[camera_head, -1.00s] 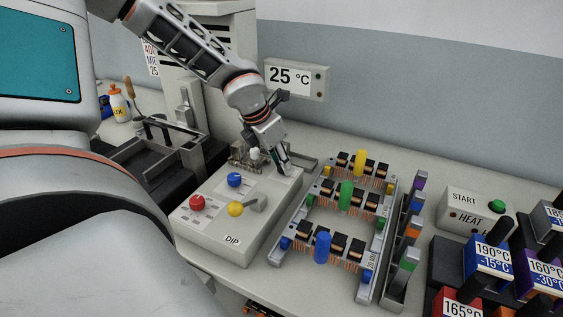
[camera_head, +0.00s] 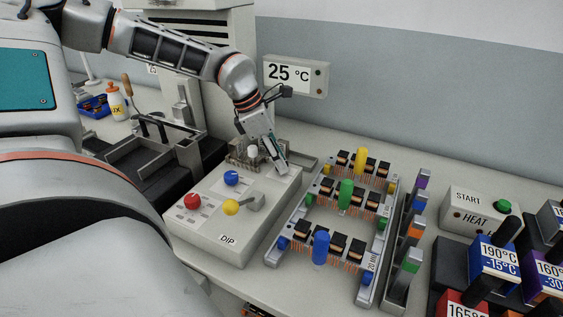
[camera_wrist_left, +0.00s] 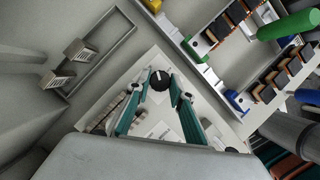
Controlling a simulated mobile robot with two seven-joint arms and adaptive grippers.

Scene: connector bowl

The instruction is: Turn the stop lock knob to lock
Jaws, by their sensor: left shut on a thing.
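The stop lock knob is a small round black knob with a white mark (camera_wrist_left: 158,86), seen in the left wrist view near the corner of the light control box (camera_head: 200,232). My left gripper (camera_head: 282,166) points down at the box's far right corner in the head view and hides the knob there. In the left wrist view its teal fingers (camera_wrist_left: 160,79) are closed on the knob's two sides. The white mark points roughly up in that view. My right gripper is in neither view.
A rack with coils and coloured pegs (camera_head: 300,229) stands close on the right. A temperature display (camera_head: 296,76) is behind.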

